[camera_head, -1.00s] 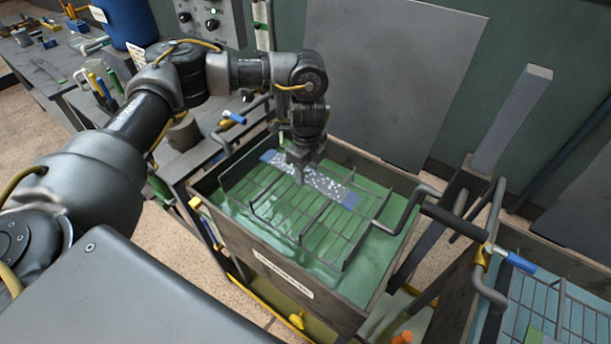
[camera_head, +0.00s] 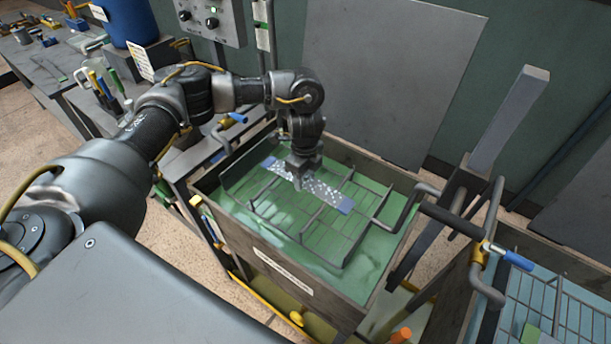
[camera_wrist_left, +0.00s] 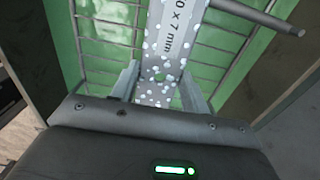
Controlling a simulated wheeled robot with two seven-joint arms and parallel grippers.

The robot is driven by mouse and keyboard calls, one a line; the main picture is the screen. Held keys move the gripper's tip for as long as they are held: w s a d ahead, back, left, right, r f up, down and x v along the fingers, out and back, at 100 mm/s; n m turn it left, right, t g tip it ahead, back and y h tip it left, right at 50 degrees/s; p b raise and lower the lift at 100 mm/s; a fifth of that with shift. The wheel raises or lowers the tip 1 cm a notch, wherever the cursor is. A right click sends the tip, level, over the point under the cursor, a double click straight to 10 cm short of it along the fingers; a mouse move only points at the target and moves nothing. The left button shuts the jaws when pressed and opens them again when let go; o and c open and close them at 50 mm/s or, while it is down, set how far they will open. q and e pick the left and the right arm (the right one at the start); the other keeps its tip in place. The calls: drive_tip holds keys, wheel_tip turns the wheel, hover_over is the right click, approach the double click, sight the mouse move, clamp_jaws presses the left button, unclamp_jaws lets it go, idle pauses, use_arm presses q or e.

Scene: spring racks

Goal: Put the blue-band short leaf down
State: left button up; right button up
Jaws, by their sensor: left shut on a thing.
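The short leaf (camera_head: 325,193) is a flat grey strip covered in pale droplets, with blue bands at its ends. My left gripper (camera_head: 298,181) is shut on it near its middle, over the wire rack (camera_head: 331,236) of the green tank. The leaf lies level or nearly so across the rack; whether it touches the wires I cannot tell. In the left wrist view the leaf (camera_wrist_left: 170,48) runs up between the two fingers (camera_wrist_left: 161,88), with part of a "7 mm" label showing. My right gripper is not in view.
A tool bench (camera_head: 60,80) is at the upper left.

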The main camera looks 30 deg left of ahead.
sight(305, 179)
use_arm(q)
drive_tip(key=shift+f, duration=0.4)
drive_tip(key=o, duration=1.3)
drive_tip(key=shift+r, duration=0.1)
drive_tip(key=shift+r, duration=0.3)
wheel_tip(305, 179, up, 12)
drive_tip(key=shift+r+b, duration=0.1)
drive_tip(key=shift+b, duration=0.4)
